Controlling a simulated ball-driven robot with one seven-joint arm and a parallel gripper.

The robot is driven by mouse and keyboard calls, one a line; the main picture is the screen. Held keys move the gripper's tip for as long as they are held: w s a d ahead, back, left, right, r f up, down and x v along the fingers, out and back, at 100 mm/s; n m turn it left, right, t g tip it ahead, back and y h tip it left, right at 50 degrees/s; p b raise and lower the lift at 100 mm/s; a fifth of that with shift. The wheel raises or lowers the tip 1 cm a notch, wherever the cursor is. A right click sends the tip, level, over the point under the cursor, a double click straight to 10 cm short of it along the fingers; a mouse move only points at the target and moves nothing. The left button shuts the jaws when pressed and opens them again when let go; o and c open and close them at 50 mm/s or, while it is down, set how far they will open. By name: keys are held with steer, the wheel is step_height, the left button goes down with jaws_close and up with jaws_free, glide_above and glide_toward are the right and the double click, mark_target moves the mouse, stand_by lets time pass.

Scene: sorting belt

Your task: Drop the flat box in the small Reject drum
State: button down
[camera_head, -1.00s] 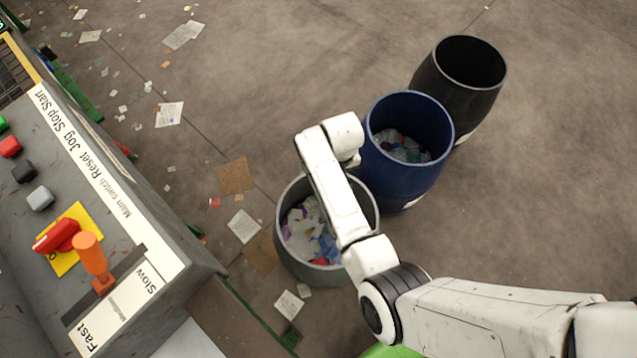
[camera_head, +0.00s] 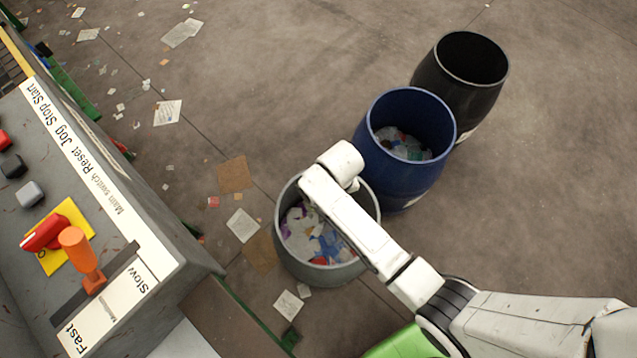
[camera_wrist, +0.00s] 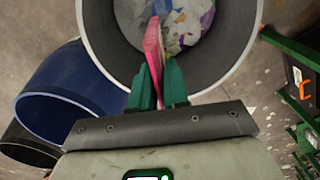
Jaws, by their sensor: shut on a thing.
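The flat box (camera_wrist: 153,48) is pink and shows edge-on in the wrist view. My gripper (camera_wrist: 159,78) is shut on it with its green fingers, and the box points out past the fingertips over the mouth of the small grey drum (camera_wrist: 232,45). In the head view that small drum (camera_head: 303,270) is the nearest and shortest of three, with mixed litter inside; I read no label on it. My arm covers part of its rim there, and the gripper and box are hidden beneath the arm. I cannot tell the box's exact height over the litter.
A blue drum (camera_head: 405,185) with litter stands behind the small one, and a black drum (camera_head: 455,95) behind that. A control panel (camera_head: 110,250) with an orange lever (camera_head: 80,255) fills the left. Papers lie on the floor; the right-hand floor is clear.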

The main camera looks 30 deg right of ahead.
steer(key=shift+f+b, duration=0.75)
steer(key=shift+f, duration=0.45)
steer(key=c, duration=1)
jaws_free()
steer(key=shift+c, duration=0.2)
step_height(320, 180, up, 11)
steer(key=shift+f, duration=0.1)
